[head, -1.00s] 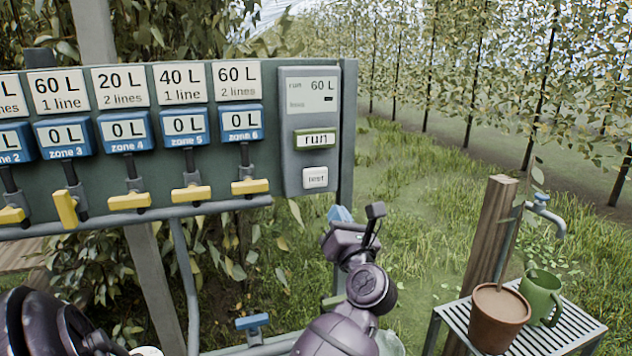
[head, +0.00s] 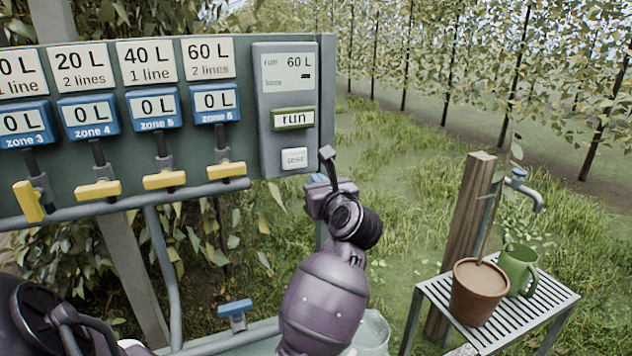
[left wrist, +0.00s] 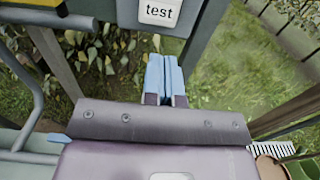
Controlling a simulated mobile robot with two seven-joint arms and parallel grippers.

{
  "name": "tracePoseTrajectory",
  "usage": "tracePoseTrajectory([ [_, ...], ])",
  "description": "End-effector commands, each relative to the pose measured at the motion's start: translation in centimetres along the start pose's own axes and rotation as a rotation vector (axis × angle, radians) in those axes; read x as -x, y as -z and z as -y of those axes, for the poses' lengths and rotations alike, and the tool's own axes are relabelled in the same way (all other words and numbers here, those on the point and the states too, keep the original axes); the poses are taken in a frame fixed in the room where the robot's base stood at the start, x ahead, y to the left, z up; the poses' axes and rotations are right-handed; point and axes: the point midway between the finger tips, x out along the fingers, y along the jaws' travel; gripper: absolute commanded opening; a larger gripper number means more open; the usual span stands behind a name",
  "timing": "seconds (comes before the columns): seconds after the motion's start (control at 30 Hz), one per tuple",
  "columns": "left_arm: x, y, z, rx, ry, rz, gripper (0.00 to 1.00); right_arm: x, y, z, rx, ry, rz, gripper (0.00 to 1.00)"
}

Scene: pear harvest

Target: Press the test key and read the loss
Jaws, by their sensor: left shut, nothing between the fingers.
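The white test key (head: 294,158) sits low on the grey controller (head: 263,100), under the green-framed run key (head: 293,118). My right gripper is not in view.
The dark board (head: 240,128) carries blue zone counters (head: 155,104) reading 0 L and yellow-handled valves (head: 164,180); zone 3's handle is turned differently. A slatted table (head: 545,300) at right holds a brown pot (head: 478,290) and green jug (head: 517,268), near a post with a tap (head: 530,190).

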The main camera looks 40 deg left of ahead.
Motion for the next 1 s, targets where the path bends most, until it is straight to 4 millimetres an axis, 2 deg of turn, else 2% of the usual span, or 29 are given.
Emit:
tracePoseTrajectory([
  [0.3, -5.8, -0.2, -0.1, -0.003, -0.002, 0.003, 0.0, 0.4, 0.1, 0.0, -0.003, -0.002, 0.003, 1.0],
  [0.53, -9.3, -0.2, 0.0, -0.003, -0.002, 0.003, 0.0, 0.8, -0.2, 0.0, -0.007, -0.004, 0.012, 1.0],
  [0.73, -11.1, -0.1, 0.0, -0.002, -0.001, 0.001, 0.0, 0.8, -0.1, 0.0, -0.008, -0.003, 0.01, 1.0],
  [1.0, -11.6, 0.0, 0.0, -0.002, 0.0, 0.0, 0.0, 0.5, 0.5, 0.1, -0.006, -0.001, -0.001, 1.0],
])
